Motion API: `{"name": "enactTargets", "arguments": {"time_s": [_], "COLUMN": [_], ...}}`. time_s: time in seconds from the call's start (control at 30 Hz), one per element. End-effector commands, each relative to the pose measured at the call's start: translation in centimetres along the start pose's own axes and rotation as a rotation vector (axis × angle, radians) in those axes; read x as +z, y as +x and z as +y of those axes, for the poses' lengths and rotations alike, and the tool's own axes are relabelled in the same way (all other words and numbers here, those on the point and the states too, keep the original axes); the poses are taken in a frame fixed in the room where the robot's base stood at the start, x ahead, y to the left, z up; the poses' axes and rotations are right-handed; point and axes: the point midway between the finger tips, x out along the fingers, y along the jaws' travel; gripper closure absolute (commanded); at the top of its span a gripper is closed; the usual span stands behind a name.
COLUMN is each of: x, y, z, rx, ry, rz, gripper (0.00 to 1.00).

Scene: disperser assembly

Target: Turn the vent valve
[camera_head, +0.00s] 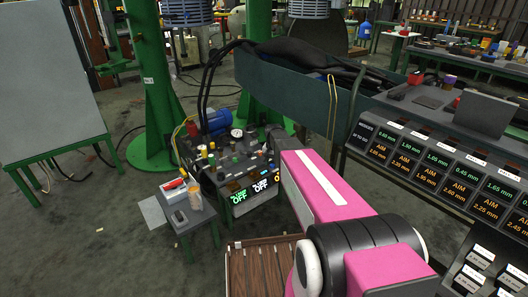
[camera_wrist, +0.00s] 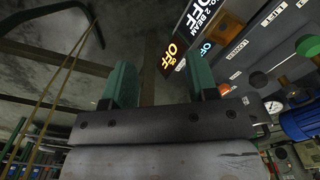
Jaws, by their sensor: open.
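The machine with the control panel (camera_head: 218,170) stands left of my pink arm in the head view. Its top carries several small valves and knobs, and its front has displays reading OFF. I cannot tell which of these is the vent valve. My gripper (camera_wrist: 160,84) has its two green fingers wide apart with nothing between them. It is beside the panel, and no contact shows.
A blue motor (camera_wrist: 300,122) is at the right of the wrist view. A small side table (camera_head: 185,217) with a bottle stands left of the machine. A green post (camera_head: 149,80) rises behind it.

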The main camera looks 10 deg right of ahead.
Motion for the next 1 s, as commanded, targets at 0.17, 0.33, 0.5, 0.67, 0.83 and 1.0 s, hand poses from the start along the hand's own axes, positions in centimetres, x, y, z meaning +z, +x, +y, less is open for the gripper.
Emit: {"name": "enactTargets", "arguments": {"time_s": [0.17, 0.33, 0.5, 0.67, 0.83, 1.0], "x": [-11.3, -19.7, -25.1, -26.8, -26.7, -26.7], "y": [1.7, 2.4, 2.6, 2.6, 3.3, 5.1], "z": [-5.6, -9.8, -12.4, -13.2, -13.2, -13.2], "rx": [0.0, 0.001, 0.001, 0.002, 0.003, 0.003], "ry": [0.211, 0.404, 0.539, 0.593, 0.598, 0.597], "rz": [0.001, -0.001, -0.002, -0.002, -0.003, -0.004], "gripper": [0.47, 0.47, 0.47, 0.47, 0.47, 0.47]}}
